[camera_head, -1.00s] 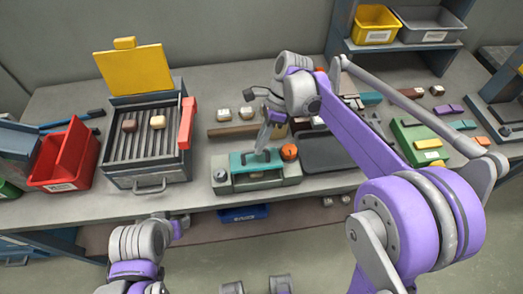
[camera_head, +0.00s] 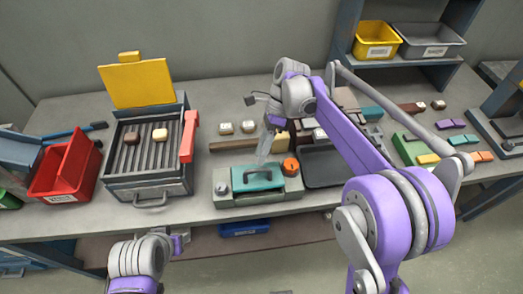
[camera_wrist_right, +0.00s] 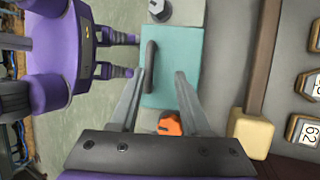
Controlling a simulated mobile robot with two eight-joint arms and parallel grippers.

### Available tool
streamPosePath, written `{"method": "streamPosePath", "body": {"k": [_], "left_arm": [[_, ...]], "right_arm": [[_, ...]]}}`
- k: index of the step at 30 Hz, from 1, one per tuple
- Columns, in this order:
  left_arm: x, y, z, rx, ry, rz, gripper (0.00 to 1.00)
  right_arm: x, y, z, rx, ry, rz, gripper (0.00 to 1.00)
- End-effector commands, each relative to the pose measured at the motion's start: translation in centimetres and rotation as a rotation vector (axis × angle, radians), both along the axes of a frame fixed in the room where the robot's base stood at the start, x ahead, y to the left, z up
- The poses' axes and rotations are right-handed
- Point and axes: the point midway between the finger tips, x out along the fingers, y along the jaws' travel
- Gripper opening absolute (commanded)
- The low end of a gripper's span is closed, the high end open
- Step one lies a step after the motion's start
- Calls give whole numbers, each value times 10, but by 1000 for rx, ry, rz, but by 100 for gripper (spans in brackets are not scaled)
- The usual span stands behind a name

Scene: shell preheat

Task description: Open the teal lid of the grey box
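The grey box (camera_head: 232,200) stands near the front edge of the bench, with a grey knob at left and an orange knob (camera_head: 291,166) at right. Its teal lid (camera_head: 275,174) appears shut, with a dark bar handle (camera_head: 258,181) on top. The right wrist view also shows the lid (camera_wrist_right: 172,85) and handle (camera_wrist_right: 151,66). My right gripper (camera_head: 265,150) is over the lid's back part, its fingers apart and empty. In the wrist view, the handle appears between the fingertips (camera_wrist_right: 161,72), closer to the left one. My left gripper (camera_head: 181,240) is low in front of the bench; its fingers are unclear.
A grill with a raised yellow lid (camera_head: 137,84) and a red bin (camera_head: 66,170) stand at left. A wooden bar with a pale block (camera_wrist_right: 251,132) lies behind the box. A dark tray (camera_head: 322,168) is at right. Yellow and grey bins sit on the back shelf.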

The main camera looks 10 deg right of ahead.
Motion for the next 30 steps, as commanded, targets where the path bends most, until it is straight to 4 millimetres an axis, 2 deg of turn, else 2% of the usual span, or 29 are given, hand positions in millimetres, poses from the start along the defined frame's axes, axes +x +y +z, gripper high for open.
{"method": "streamPosePath", "body": {"k": [11, 24, 30], "left_arm": [[0, 0, 0, 0, 0, 0, 50], [2, 0, 7, 0, -4, 0, 50], [2, 0, 9, 0, -5, 0, 50]], "right_arm": [[3, -2, 5, 0, 0, 0, 47], [33, -34, 73, -1, -1, -1, 47], [40, -41, 89, 0, 0, 0, 47]]}}
